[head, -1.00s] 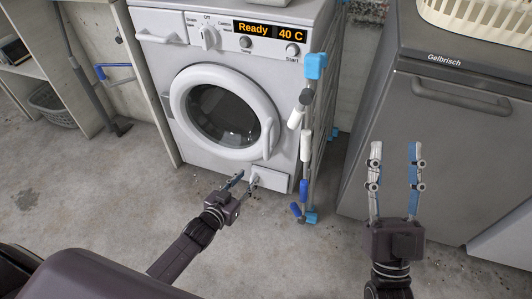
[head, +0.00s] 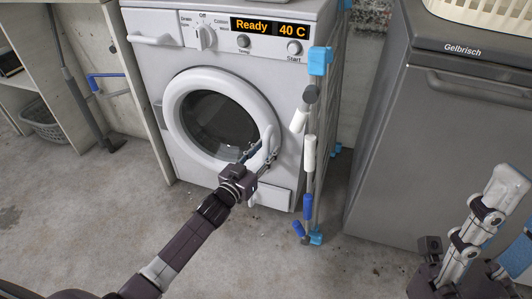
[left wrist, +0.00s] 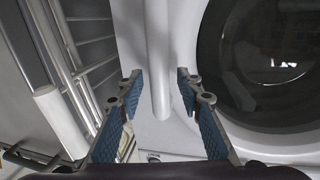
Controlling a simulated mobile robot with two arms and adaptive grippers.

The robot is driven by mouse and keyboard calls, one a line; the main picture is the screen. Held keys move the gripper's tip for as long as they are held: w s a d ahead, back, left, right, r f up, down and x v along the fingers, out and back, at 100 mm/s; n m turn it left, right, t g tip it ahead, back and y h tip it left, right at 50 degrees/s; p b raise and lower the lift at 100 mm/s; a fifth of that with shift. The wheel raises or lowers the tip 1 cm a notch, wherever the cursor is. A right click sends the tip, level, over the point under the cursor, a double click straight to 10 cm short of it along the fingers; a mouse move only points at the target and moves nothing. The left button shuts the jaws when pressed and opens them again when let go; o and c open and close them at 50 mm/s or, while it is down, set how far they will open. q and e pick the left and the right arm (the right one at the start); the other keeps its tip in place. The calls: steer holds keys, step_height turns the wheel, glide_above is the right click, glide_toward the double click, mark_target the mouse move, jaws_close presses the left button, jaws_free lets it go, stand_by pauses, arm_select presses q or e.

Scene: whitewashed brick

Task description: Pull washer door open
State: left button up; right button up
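The white washer (head: 170,70) stands against the back wall with its round door (head: 178,122) shut. The door's white upright handle (head: 267,140) is on the right side of its ring. My left gripper (head: 258,154) is at the lower part of this handle. In the left wrist view the two blue-padded fingers (left wrist: 158,80) are open, with the handle (left wrist: 157,50) between their tips and a gap showing on each side. My right gripper (head: 516,208) is open and empty at the lower right of the head view, partly cut off by the edge.
A drying rack (head: 310,150) with blue and white parts stands folded just right of the washer. A grey appliance (head: 420,150) is farther right. A wooden shelf unit (head: 110,50) is to the left. The concrete floor (head: 90,220) in front is clear.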

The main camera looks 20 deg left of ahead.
arm_select(q)
steer(key=shift+w+d, duration=0.1)
steer(key=shift+w, duration=0.15)
jaws_close()
steer(key=shift+s, duration=0.1)
stand_by(0.3)
